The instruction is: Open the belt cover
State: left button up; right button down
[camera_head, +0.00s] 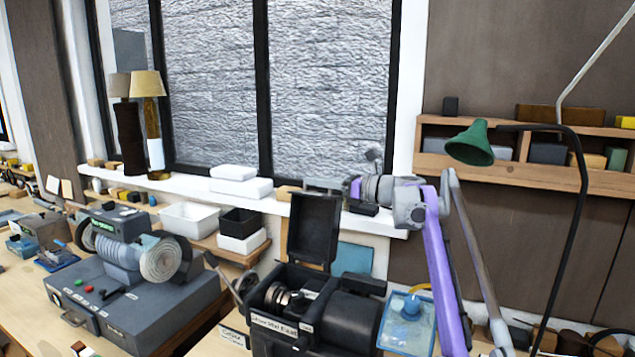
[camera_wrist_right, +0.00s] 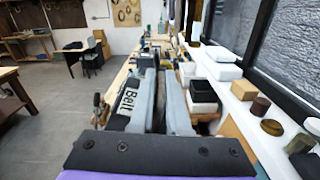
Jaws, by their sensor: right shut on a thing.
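The belt cover (camera_head: 313,228) is a dark lid standing upright, raised at the back of a black machine (camera_head: 320,308) at the bottom centre of the head view. The machine's inside shows, with a round metal part (camera_head: 281,295) in it. My right gripper (camera_head: 325,186) reaches in from the right at the lid's top edge and is shut on it. In the right wrist view, my grey fingers (camera_wrist_right: 159,108) point away from the camera, close together. A white label reading "Belt" (camera_wrist_right: 130,105) shows beside them; what it sits on is partly hidden. My left gripper is not in view.
A grey bench machine (camera_head: 135,290) with a round wheel stands left of the black machine. White and black bins (camera_head: 190,218) and the windowsill (camera_head: 180,184) lie behind. A blue tray (camera_head: 405,325) is at right, and a green lamp (camera_head: 471,145) hangs above it.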

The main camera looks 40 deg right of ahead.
aim_at(310, 194)
jog(key=shift+n, duration=0.7)
jog(key=shift+s+a+r, duration=0.15)
jog(key=shift+s+a, duration=0.2)
jog(key=shift+a, duration=0.35)
jog(key=shift+s+a+r, duration=0.15)
jog(key=shift+s+a, duration=0.25)
jog(key=shift+a, duration=0.3)
jog(key=shift+s+a+r, duration=0.15)
jog(key=shift+s+a, duration=0.2)
jog(key=shift+a, duration=0.35)
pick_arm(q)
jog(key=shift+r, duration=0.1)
pick_arm(e)
jog(key=c, duration=0.9)
grip_release()
jog(key=shift+s+d, duration=0.1)
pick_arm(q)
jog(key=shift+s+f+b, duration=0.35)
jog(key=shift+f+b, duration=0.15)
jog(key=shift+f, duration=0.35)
pick_arm(e)
jog(key=v, duration=1)
jog(key=shift+s+d, duration=0.15)
jog(key=shift+s, duration=0.15)
jog(key=shift+f, duration=0.1)
